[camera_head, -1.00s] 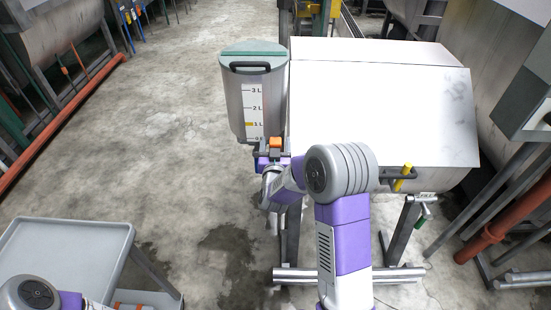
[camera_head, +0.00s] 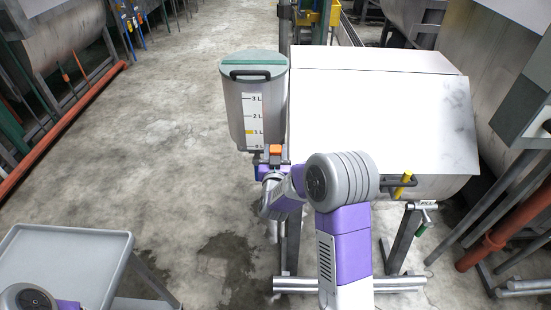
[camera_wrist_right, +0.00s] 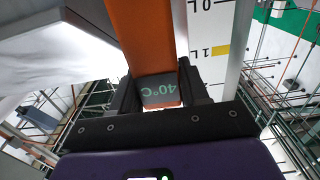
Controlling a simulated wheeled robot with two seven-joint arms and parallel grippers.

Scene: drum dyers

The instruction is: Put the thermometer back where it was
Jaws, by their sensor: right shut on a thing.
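The thermometer shows in the head view as a small orange-topped piece (camera_head: 276,150) low in front of the grey tank. In the right wrist view it is an orange bar (camera_wrist_right: 143,35) with a grey part reading 40°C. My right gripper (camera_wrist_right: 158,92) is shut on it, with a dark finger on each side of the grey part. In the head view my right gripper (camera_head: 270,168) is small and partly hidden by my arm. My left arm's elbow shows at the bottom left, but its gripper is out of view.
The grey tank (camera_head: 236,110) with a litre scale stands just behind the gripper. The dyer drum's white cover (camera_head: 390,110) is right of it, with a yellow-gripped handle (camera_head: 407,180). A grey trolley (camera_head: 70,255) stands at lower left. Open floor lies between.

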